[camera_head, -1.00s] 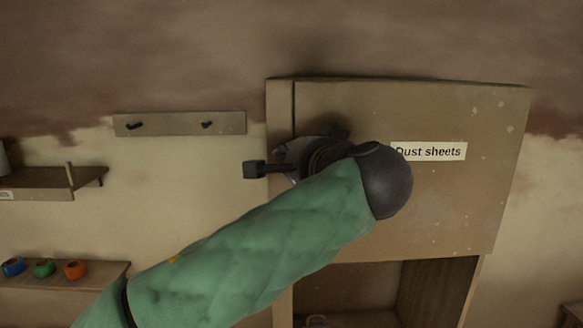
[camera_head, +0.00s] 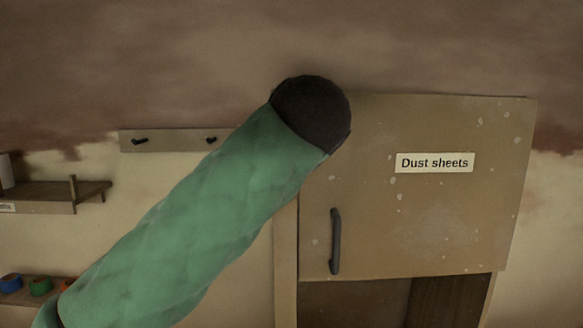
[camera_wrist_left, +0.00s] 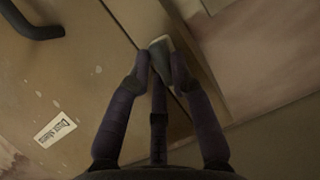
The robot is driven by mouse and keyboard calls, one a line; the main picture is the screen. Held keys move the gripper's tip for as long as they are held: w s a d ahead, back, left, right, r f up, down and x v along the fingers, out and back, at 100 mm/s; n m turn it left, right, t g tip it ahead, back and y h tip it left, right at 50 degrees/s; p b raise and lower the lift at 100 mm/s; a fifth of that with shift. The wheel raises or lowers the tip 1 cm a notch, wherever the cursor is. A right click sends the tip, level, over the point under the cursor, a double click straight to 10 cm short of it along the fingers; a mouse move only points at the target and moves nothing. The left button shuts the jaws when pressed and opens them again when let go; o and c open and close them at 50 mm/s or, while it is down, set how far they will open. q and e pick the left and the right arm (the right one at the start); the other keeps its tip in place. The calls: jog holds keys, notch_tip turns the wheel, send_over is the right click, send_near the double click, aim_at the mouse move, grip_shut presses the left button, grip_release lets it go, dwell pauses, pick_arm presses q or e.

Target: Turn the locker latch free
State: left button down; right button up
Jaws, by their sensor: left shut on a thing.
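The locker door (camera_head: 440,215) bears a "Dust sheets" label (camera_head: 434,163) and a dark bar handle (camera_head: 336,241). The door looks closed above an open lower compartment. In the left wrist view, the grey latch (camera_wrist_left: 161,46) is a small tab near the diagonal seam between the door (camera_wrist_left: 85,75) and the locker's side frame. In the head view my green left arm hides both the gripper and the latch. My right gripper is not in view.
A hook rail (camera_head: 170,140) is on the wall left of the locker. Below it are a wooden shelf (camera_head: 60,194) and a lower ledge with coloured tape rolls (camera_head: 40,286). The wall right of the locker is bare in view.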

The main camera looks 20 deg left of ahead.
pick_arm(q)
jog(key=shift+a+n+h+b, duration=0.15)
jog(key=shift+n+h+b, duration=0.25)
jog(key=shift+n+h, duration=0.25)
jog(key=shift+f, duration=0.1)
jog(key=c, duration=1.1)
grip_release()
jog(key=shift+s, duration=0.1)
jog(key=v, duration=1.2)
jog(key=shift+f, duration=0.15)
